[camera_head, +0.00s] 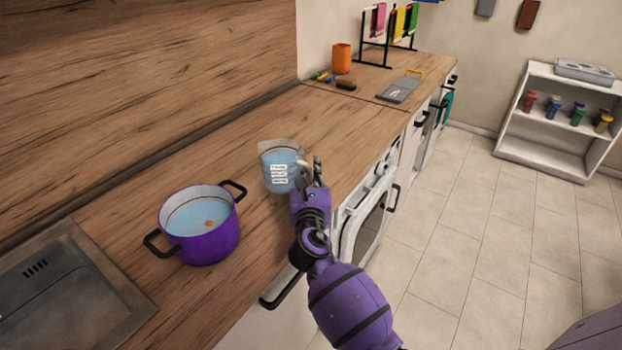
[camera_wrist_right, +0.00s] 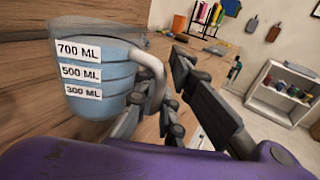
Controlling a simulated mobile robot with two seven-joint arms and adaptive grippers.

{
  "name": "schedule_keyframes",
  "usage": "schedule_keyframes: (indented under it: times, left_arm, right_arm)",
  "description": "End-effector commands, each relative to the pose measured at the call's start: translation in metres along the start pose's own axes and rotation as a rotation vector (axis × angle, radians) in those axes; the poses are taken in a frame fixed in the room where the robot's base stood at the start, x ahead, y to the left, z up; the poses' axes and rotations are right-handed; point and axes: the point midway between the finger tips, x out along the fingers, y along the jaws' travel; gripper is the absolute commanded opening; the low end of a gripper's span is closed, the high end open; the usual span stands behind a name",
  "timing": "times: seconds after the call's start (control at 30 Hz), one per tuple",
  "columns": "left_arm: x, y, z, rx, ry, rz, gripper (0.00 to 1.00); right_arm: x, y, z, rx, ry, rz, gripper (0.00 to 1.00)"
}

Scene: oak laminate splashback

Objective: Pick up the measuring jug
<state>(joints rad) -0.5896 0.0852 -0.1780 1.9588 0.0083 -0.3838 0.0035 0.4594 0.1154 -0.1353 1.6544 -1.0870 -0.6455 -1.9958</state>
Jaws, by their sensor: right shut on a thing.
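The measuring jug (camera_head: 279,158) is clear, holds light blue liquid and stands upright over the wooden worktop. In the right wrist view the jug (camera_wrist_right: 98,100) shows labels for 700, 500 and 300 ML, with its grey handle toward my fingers. My right gripper (camera_head: 312,168) is at the handle side of the jug, and its fingers are shut on the handle. In the right wrist view the gripper (camera_wrist_right: 165,95) has the handle between its dark fingers. I cannot tell whether the jug's base touches the worktop. My left gripper is out of view.
A purple pot (camera_head: 205,243) with blue liquid and black handles stands left of the jug. A sink (camera_head: 70,290) is at the front left. An orange cup (camera_head: 342,58), a grey board (camera_head: 400,90) and a rack (camera_head: 388,42) are farther back. The worktop (camera_head: 335,125) behind the jug is clear.

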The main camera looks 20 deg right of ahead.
Motion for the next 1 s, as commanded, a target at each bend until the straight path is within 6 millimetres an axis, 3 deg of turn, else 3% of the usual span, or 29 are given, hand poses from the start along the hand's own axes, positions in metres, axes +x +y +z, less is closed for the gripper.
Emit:
schedule_keyframes:
  times: [0.03, 0.6, 1.0]
  left_arm:
    - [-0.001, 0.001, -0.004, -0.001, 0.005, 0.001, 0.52]
    - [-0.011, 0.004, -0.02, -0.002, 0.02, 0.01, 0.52]
    - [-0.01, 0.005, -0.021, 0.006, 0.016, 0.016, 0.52]
  right_arm:
    - [-0.001, 0.0, 0.014, 0.005, -0.012, 0.003, 0.0]
    - [-0.05, -0.011, 0.072, 0.006, -0.014, 0.003, 0.0]
    - [-0.095, -0.021, 0.088, 0.005, -0.009, 0.003, 0.0]
